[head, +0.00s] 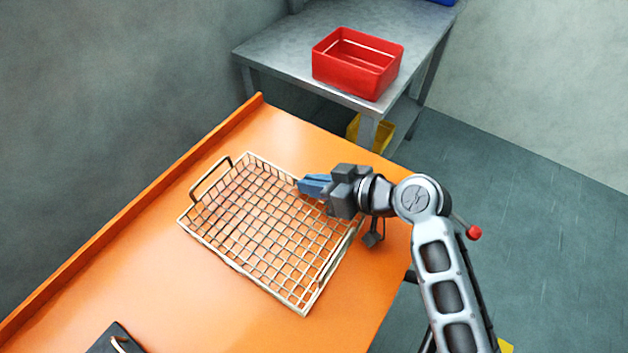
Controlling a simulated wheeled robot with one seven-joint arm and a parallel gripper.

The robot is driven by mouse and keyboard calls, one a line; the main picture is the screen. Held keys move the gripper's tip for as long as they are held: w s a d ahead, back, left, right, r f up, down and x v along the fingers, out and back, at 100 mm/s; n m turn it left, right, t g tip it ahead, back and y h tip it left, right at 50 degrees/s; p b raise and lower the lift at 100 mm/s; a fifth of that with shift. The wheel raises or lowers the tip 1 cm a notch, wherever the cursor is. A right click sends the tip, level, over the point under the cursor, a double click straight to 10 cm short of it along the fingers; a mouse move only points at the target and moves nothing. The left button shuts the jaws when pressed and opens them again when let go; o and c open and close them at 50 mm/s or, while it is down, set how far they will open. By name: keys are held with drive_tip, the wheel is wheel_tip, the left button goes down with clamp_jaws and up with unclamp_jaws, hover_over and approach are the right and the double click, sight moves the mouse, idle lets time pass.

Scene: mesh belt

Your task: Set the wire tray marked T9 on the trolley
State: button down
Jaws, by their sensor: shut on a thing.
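A wire tray (255,232) of pale metal mesh lies over an orange surface (330,320). A loop handle (209,178) stands at its left end. No T9 mark is legible on it. My gripper (312,186) reaches in from the right and is shut at the tray's far right edge, its blue fingers over the rim. The fingers and wrist hide the part of the tray they hold. I cannot tell whether the tray is lifted or resting. No trolley can be made out for sure.
A raised orange lip (130,225) runs along the left edge. A black object (113,340) lies at the bottom left. Behind stands a grey metal table (285,50) with a red bin (358,64) on it and a yellow bin (372,131) below. Grey floor is open at the right.

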drive_tip(key=c, duration=1.2)
unclamp_jaws()
drive_tip(key=b+v, duration=0.1)
drive_tip(key=v, duration=1.1)
